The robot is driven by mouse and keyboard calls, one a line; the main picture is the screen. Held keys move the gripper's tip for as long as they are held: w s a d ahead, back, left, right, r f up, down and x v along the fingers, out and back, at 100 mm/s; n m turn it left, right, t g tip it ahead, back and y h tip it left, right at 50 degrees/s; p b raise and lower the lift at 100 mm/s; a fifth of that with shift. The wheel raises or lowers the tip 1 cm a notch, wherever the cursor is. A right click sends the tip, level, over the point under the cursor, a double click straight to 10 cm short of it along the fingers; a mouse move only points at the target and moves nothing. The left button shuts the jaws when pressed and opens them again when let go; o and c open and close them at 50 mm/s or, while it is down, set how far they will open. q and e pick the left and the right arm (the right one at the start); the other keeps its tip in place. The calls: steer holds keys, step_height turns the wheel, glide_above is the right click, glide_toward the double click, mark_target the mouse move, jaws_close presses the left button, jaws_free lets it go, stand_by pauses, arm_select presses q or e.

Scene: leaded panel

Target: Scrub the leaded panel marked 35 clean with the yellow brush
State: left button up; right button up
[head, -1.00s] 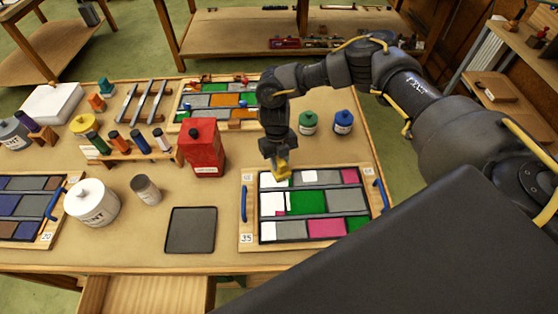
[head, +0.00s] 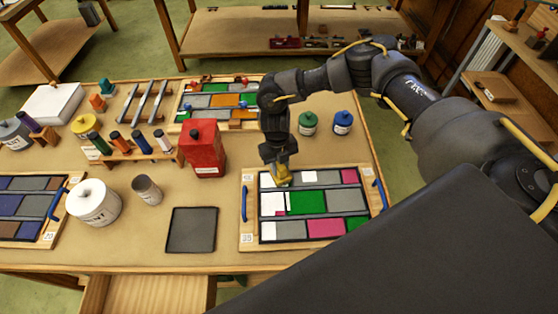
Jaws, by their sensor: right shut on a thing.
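The leaded panel marked 35 (head: 310,246) lies flat on the table at the right, in a wooden frame with a blue handle at each side. Its panes are grey, green and pink. White patches (head: 272,203) show at its left side, in the upper, middle and lower rows. My right gripper (head: 280,166) is shut on the yellow brush (head: 282,178) and points down over the panel's upper left part. The brush is at the pane surface or just above it; I cannot tell which. The gripper and brush hide part of the top row. My left gripper is out of view.
A red can (head: 203,150) stands behind and left of the panel. A dark tray (head: 191,230) lies left of it. Green (head: 307,124) and blue (head: 343,123) bottles stand behind it. A white pot (head: 92,203), a grey cup (head: 147,190) and another panel (head: 38,208) are farther left.

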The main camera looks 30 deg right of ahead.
steer(key=shift+s+a, duration=0.25)
steer(key=shift+s, duration=0.45)
steer(key=shift+s+a+p, duration=0.3)
steer(key=shift+s+p, duration=0.25)
steer(key=shift+s+a+p, duration=0.25)
steer(key=shift+s+p, duration=0.25)
steer(key=shift+s, duration=0.15)
steer(key=shift+s+a, duration=0.1)
steer(key=shift+s+a, duration=0.25)
steer(key=shift+s, duration=0.35)
steer(key=shift+s+a, duration=0.25)
steer(key=shift+s, duration=0.35)
steer(key=shift+s+a, duration=0.35)
steer(key=shift+s, duration=0.3)
steer(key=shift+s+a, duration=0.3)
steer(key=shift+s, duration=0.35)
